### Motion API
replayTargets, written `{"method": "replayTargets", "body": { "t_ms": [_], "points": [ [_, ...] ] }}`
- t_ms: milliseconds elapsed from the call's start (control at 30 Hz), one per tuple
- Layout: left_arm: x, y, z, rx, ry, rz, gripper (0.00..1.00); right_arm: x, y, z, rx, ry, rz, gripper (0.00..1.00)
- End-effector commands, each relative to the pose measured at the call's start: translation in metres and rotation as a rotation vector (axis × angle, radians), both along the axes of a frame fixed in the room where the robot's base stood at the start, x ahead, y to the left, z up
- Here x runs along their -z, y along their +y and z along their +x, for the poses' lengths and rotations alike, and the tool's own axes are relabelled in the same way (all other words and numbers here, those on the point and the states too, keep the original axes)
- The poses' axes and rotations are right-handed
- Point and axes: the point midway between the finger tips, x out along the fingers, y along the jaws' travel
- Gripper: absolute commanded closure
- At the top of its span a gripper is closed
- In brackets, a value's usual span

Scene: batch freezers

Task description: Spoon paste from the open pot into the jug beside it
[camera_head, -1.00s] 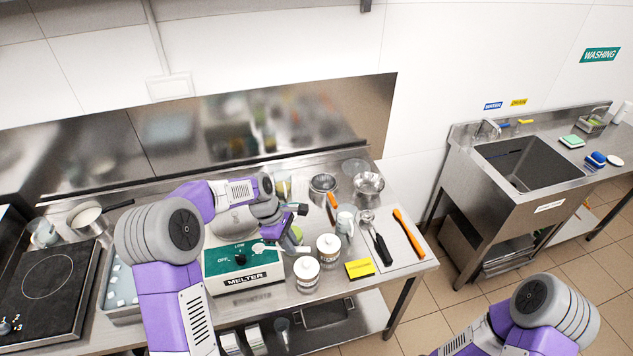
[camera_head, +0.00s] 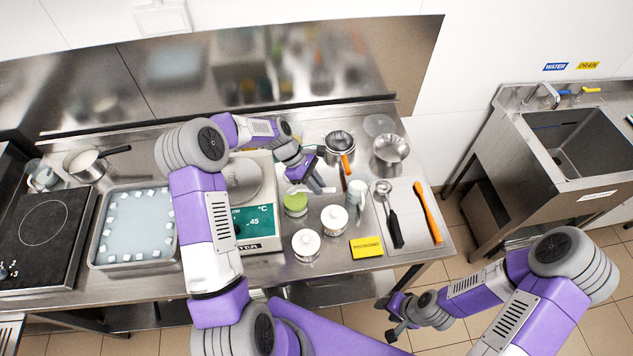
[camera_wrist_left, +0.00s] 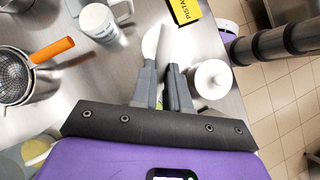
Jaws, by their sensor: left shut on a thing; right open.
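My left gripper (camera_head: 316,180) is shut on a thin pale implement, perhaps a spoon (camera_wrist_left: 164,48); its far end is unclear. The green pot looks open, with green inside. In the left wrist view, the gripper (camera_wrist_left: 162,82) partly hides it; the jug (camera_wrist_left: 98,22) stands at upper left. Two white knobbed pots (camera_head: 334,219) (camera_head: 306,244) stand in front. My right gripper (camera_head: 388,320) is open and empty, low before the table.
A melter (camera_head: 257,225) stands left of the pots. A sieve with an orange handle (camera_head: 345,163) and a metal bowl (camera_head: 391,150) are behind the jug. A yellow sign (camera_head: 367,247) lies in front. A mat (camera_head: 413,205) with a ladle and orange spatula is right.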

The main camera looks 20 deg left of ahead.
Motion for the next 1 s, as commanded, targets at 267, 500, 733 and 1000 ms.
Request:
{"method": "replayTargets", "body": {
  "t_ms": [267,500,733,1000],
  "points": [
    [0.022,0.000,0.000,-0.001,0.000,0.001,1.00,0.016,0.000,0.000,0.000,0.000,0.000,0.52],
    [0.039,0.002,0.000,-0.001,0.000,0.000,1.00,0.028,0.000,0.000,0.000,0.000,0.000,0.52],
    [0.055,0.004,0.000,-0.001,0.001,0.001,1.00,0.040,0.000,0.000,0.000,0.000,0.000,0.52],
    [0.054,0.017,0.000,0.002,0.000,0.012,1.00,0.039,0.000,0.000,0.000,0.000,0.000,0.52]
  ]
}}
